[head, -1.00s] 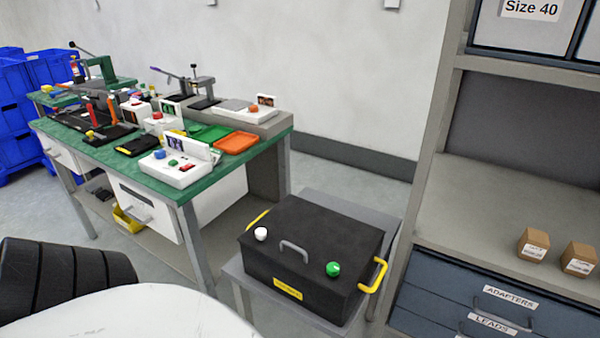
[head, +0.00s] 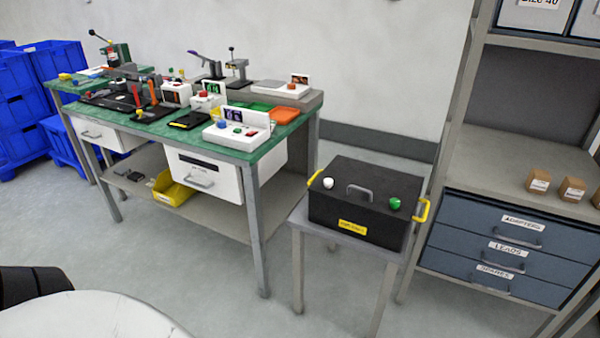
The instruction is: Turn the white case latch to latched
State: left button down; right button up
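The black case (head: 350,207) stands closed on a small grey stand right of the green bench. It has a grey handle in the middle of its lid and yellow side handles. The white case latch (head: 328,183) is a round knob at the left of the case. A green knob (head: 394,203) sits at the right. I cannot tell from here whether the white latch is turned to latched. Neither gripper is in view.
The green bench (head: 262,150) with several devices and a white drawer stands left of the case. A shelf unit with blue drawers (head: 500,240) is close on the right. Grey floor (head: 220,290) is open in front. Blue bins (head: 20,130) stand far left.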

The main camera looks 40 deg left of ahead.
aim_at(328, 182)
jog(key=u, duration=1.15)
jog(key=i, duration=0.25)
jog(key=u, duration=0.05)
